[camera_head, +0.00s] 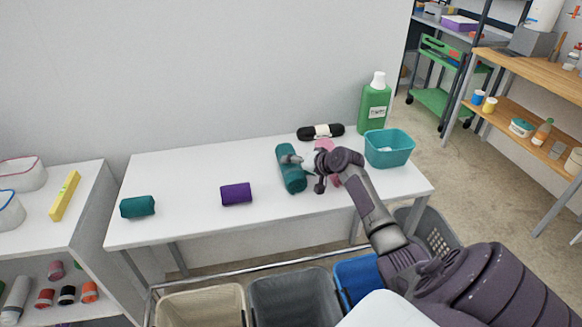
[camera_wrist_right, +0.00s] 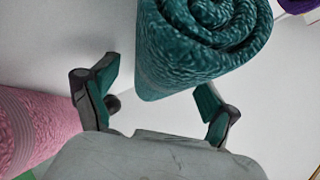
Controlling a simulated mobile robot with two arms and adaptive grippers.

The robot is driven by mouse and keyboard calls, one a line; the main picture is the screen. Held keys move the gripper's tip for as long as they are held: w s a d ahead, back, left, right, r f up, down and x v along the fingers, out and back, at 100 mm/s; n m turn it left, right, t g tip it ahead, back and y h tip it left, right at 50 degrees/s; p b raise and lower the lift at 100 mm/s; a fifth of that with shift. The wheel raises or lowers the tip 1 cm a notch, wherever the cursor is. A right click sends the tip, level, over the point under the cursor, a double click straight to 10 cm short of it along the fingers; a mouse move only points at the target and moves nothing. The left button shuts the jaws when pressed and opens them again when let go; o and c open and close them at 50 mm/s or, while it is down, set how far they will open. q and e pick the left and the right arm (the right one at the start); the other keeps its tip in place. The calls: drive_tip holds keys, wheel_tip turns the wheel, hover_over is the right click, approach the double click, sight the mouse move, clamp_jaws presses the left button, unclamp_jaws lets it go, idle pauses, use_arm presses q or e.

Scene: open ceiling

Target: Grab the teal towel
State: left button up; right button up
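The long teal towel (camera_head: 293,180) is rolled up and lies on the white table, right of its middle. In the right wrist view its spiral end (camera_wrist_right: 222,35) is large, just ahead of my fingers. My right gripper (camera_head: 306,172) is at the towel's right side, with one finger overlapping the towel in the head view. In the wrist view the gripper (camera_wrist_right: 158,82) is open, its fingers apart on either side of the towel's near end. Whether they touch it I cannot tell. A smaller teal roll (camera_head: 137,207) lies at the table's left end. My left gripper is not in view.
A pink towel (camera_wrist_right: 38,125) lies close beside my right gripper. A purple roll (camera_head: 236,194), a black roll (camera_head: 308,133), a green bottle (camera_head: 374,107) and a teal bin (camera_head: 389,150) are on the table (camera_head: 190,225). Bins stand below its front edge.

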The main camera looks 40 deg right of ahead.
drive_tip(key=c, duration=0.9)
drive_tip(key=shift+o, duration=0.2)
drive_tip(key=shift+r, duration=0.2)
